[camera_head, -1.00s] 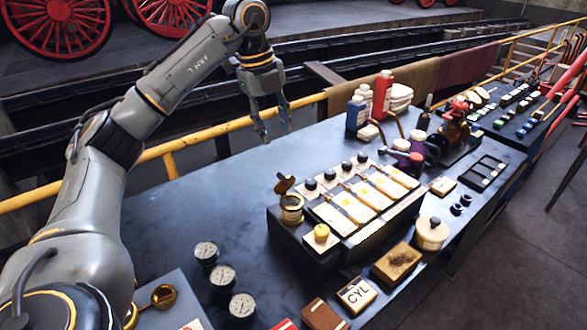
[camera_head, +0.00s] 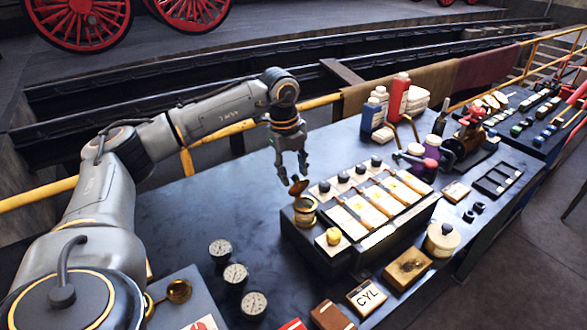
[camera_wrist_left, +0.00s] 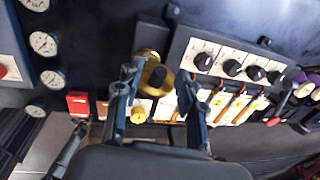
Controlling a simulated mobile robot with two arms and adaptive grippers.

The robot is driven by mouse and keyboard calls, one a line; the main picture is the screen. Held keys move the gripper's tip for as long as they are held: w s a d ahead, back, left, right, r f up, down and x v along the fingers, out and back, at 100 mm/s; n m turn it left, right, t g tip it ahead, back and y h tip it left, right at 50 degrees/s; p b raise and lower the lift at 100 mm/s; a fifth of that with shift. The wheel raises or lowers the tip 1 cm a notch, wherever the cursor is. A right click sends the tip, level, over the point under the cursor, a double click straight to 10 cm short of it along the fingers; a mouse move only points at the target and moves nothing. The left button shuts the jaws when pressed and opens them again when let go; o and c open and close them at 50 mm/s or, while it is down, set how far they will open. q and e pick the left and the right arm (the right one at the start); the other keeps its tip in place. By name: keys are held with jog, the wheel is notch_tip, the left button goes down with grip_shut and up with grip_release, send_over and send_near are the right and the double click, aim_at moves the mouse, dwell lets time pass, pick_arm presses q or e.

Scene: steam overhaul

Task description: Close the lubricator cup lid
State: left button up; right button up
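The lubricator cup (camera_head: 305,211) is a small brass cup at the left end of the dark panel box. Its copper-brown lid (camera_head: 298,187) stands tilted up above the rim, so the cup is open. I cannot tell whether a finger touches the lid. My right gripper is not in view.
The panel box (camera_head: 325,259) carries black knobs, pale plates and a yellow button (camera_head: 333,236) close to the cup. Several gauges (camera_head: 236,273) lie to the left. Bottles (camera_head: 372,115) stand behind. The table (camera_head: 210,205) left of the cup is clear.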

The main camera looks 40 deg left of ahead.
pick_arm(q)
jog(key=shift+f, duration=0.25)
grip_shut()
